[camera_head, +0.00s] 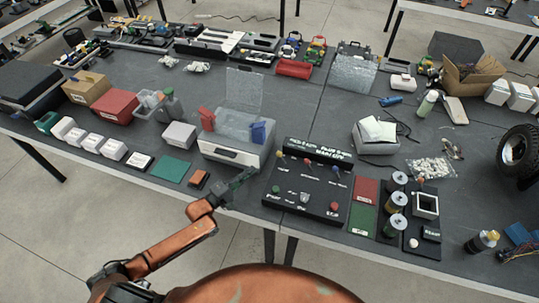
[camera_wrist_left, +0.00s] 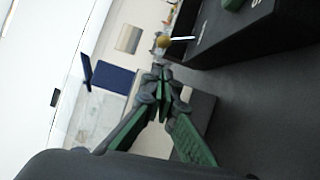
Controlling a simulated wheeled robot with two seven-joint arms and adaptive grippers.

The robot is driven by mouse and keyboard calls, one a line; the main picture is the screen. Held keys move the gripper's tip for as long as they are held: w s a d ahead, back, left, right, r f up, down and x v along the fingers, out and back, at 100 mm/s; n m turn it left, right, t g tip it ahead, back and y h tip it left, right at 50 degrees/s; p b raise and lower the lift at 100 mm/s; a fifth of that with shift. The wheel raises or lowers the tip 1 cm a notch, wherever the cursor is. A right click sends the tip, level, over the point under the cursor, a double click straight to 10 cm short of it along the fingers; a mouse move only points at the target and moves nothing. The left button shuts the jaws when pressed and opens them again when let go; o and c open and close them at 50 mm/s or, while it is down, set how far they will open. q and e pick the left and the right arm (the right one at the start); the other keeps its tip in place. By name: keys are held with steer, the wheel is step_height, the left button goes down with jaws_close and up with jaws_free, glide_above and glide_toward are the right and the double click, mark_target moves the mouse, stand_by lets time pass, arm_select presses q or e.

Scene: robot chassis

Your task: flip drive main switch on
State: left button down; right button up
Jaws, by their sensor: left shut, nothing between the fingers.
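A black control panel (camera_head: 300,205) lies at the table's front edge, with a raised, white-lettered back strip (camera_head: 319,155). Several small levers with coloured knobs stand along it; the leftmost has a yellow knob (camera_head: 279,155). I cannot read which lever is the drive main switch. In the left wrist view a metal lever with a yellow knob (camera_wrist_left: 163,42) sticks out from the black panel (camera_wrist_left: 240,30). My left gripper (camera_head: 250,172) is just left of the panel, apart from the levers. Its fingertips (camera_wrist_left: 162,78) are shut and empty, close to the yellow knob. My right gripper is not in view.
A white box with a clear lid (camera_head: 235,145) and a blue part (camera_head: 258,131) stands behind my left gripper. Right of the panel are red and green plates (camera_head: 362,218) and several spools (camera_head: 394,201). A green mat (camera_head: 171,169) lies left.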

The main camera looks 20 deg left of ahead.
mark_target(281, 157)
arm_select(q)
steer(key=x, duration=1)
steer(key=shift+d, duration=0.35)
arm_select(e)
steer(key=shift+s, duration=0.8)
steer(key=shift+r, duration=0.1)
